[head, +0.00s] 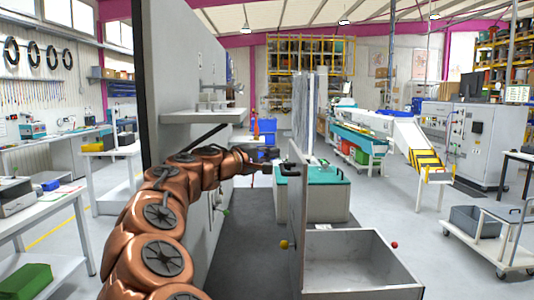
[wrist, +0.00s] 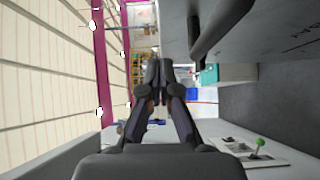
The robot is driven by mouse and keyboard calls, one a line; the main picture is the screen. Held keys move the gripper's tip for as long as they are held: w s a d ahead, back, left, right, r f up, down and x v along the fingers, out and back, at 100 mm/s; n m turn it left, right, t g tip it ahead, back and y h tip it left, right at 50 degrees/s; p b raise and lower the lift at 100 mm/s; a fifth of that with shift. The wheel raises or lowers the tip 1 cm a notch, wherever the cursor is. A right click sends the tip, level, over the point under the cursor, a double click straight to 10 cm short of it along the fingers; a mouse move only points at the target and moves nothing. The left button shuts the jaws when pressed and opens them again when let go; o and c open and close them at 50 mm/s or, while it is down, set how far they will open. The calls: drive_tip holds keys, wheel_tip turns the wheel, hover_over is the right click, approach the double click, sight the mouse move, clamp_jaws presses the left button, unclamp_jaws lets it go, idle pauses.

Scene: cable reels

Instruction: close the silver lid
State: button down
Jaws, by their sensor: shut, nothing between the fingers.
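A flat grey-silver panel (head: 297,225), which looks like the silver lid, stands upright at the left side of an open grey box (head: 345,291). It is seen nearly edge-on in the head view. A dark bar handle (wrist: 207,38) sticks out from its face (wrist: 275,40) in the wrist view. My gripper (wrist: 160,66) is shut and empty. Its fingertips are left of and a little below the handle in the wrist view; whether they touch it cannot be told. In the head view my arm reaches to just left of the panel, and the fingertips are hard to make out.
A green knob (wrist: 260,142) sits on a plate in the wrist view. A teal-topped cabinet (head: 325,205) stands behind the panel. Open floor lies right, before a trolley (head: 490,240).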

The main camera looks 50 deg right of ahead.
sight(294, 148)
drive_tip(key=shift+s+d+p, duration=0.2)
drive_tip(key=shift+d+p, duration=0.15)
drive_tip(key=shift+d, duration=1.2)
drive_tip(key=shift+s+d+p, duration=0.15)
drive_tip(key=shift+d+p, duration=0.15)
drive_tip(key=shift+d, duration=1.25)
